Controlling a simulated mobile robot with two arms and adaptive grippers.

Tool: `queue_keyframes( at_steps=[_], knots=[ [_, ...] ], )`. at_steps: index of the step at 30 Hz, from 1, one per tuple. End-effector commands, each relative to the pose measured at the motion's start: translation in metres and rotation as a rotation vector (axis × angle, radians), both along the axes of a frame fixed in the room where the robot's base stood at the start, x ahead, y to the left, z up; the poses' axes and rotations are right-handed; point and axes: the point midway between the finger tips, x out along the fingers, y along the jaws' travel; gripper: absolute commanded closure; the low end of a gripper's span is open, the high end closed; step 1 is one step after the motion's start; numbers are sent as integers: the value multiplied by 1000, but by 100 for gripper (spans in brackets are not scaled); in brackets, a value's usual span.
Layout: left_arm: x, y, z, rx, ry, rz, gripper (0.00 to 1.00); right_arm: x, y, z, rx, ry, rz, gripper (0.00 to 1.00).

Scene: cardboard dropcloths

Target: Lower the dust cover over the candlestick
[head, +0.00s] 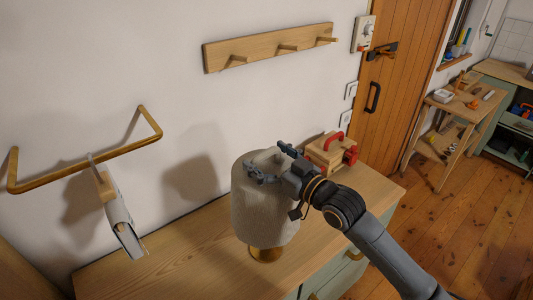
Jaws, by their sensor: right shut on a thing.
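The dust cover (264,212) is a pale grey, cloth-like cylinder above the wooden cabinet top. The candlestick (265,254) shows only as a round brass foot on the cabinet top below the cover's lower edge; the rest of it is hidden by the cover. My right gripper (267,163) reaches in from the lower right and is shut on the dust cover at its top. Whether the cover touches the candlestick inside cannot be seen. My left gripper is not in view.
A wooden box with red handles (327,153) stands on the cabinet top (180,262) behind my right gripper. A brass rail (85,167) with a hanging pale object (121,222) is on the wall at left. A peg board (270,48) is above.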

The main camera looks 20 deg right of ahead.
Motion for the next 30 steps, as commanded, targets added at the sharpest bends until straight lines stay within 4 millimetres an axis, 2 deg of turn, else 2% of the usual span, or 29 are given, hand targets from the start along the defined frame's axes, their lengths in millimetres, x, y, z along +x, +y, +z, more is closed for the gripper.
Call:
queue_keyframes(
  at_steps=[5,30],
  knots=[
    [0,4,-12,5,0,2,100,0,0,-19,0,-1,0,65],
    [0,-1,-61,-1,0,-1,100,0,0,-95,0,-2,0,65]
  ],
)
